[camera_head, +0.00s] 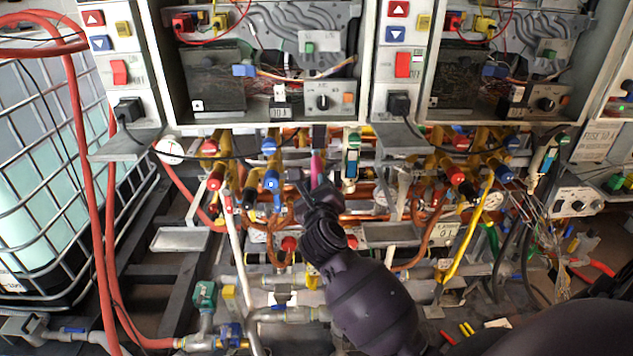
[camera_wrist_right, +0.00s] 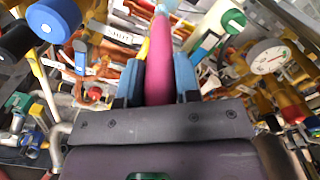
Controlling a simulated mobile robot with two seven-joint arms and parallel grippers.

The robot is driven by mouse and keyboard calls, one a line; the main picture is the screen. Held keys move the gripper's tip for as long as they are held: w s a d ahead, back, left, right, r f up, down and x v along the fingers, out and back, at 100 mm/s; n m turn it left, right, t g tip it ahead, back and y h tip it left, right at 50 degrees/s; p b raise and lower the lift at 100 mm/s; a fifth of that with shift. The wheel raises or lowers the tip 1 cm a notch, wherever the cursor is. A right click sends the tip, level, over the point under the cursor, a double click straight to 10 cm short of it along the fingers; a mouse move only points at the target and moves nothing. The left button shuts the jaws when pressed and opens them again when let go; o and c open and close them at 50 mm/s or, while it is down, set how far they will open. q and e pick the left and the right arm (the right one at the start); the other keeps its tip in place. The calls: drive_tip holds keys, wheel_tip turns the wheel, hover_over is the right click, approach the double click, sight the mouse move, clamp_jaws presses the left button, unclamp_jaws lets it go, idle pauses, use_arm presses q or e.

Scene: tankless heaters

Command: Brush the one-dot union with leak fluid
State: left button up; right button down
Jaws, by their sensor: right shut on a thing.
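My right gripper (camera_head: 318,187) reaches up from the lower middle of the head view to the pipes under the left open heater. It is shut on a magenta brush handle (camera_head: 317,166). In the right wrist view, the magenta handle (camera_wrist_right: 158,74) stands between blue finger pads and points away from the wrist. The brush end is small and unclear, just below the heater's lower edge; I cannot tell whether it touches a fitting. Brass fittings (camera_head: 288,150) with blue and red caps hang nearby. I cannot make out which union bears one dot. My left gripper is not in view.
A green-topped pale tube (camera_head: 351,158) stands close right of the brush. A caged tank (camera_head: 55,180) and red hoses stand left. Pliers (camera_head: 590,268) lie right.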

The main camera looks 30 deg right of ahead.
sight(316, 177)
drive_tip(key=shift+s+a, duration=0.1)
drive_tip(key=shift+s, duration=0.05)
drive_tip(key=shift+v, duration=1.4)
drive_tip(key=shift+x, duration=4.4)
drive_tip(key=shift+s, duration=0.1)
